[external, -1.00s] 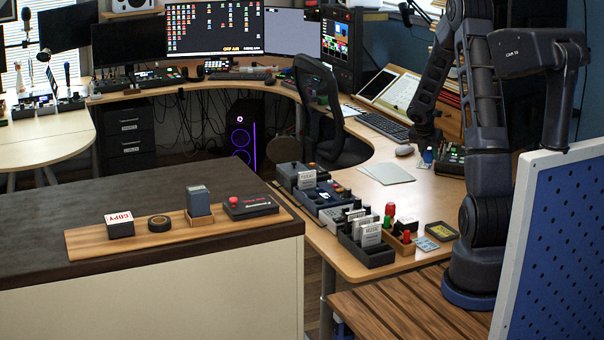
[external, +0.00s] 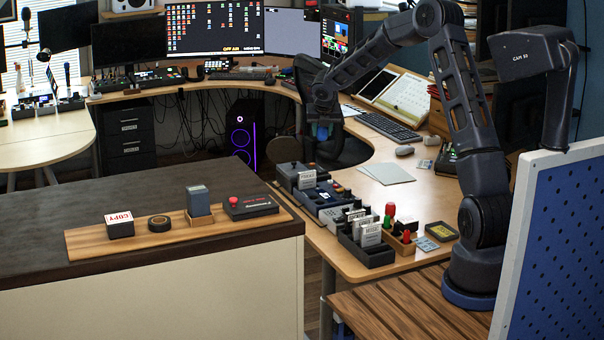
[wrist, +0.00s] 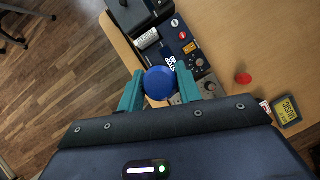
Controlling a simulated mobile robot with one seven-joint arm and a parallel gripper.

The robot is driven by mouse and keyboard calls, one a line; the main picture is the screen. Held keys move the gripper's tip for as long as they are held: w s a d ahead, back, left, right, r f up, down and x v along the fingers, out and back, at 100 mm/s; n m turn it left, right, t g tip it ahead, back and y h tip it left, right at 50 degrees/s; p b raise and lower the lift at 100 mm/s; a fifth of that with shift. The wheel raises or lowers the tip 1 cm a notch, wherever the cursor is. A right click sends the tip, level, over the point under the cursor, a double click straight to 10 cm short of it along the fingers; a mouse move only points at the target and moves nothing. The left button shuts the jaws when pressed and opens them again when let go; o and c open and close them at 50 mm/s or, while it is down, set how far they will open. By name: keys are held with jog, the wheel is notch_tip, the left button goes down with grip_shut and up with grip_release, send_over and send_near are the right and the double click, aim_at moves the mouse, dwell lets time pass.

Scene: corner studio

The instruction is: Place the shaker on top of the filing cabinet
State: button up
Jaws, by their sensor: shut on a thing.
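In the wrist view, my gripper (wrist: 158,88) has its teal fingers closed on either side of a round blue thing, seen from its end, which I take for the shaker (wrist: 158,83). A cream cabinet (external: 150,290) with a dark flat top stands at the front left. A black drawer unit (external: 128,135) stands under the far desk. I cannot tell which of these is the filing cabinet.
On the cream cabinet's dark top, a wooden board (external: 180,238) carries a COPY block, a black roll, a grey stamp and a red-button box. The top's left and rear parts are clear. The desk edge holds control boxes and a card tray (external: 366,250).

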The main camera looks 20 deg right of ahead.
jog(key=w+a+r+n+y, duration=0.1)
jog(key=a+r+n, duration=0.1)
jog(key=a, duration=0.7)
jog(key=w+a+r+n+y, duration=0.1)
jog(key=a+r, duration=0.2)
jog(key=a, duration=0.6)
notch_tip(320, 180, up, 20)
jog(key=f+n+g+y, duration=0.15)
jog(key=n+y, duration=0.35)
jog(key=n, duration=0.6)
send_over(123, 182)
jog(key=s+d, duration=0.2)
jog(key=r, duration=0.1)
jog(key=f, duration=1.9)
jog(key=shift+w+a+f, duration=0.15)
jog(key=shift+a+f, duration=0.05)
jog(key=shift+f, duration=0.2)
jog(key=shift+f, duration=0.15)
jog(key=o, duration=1)
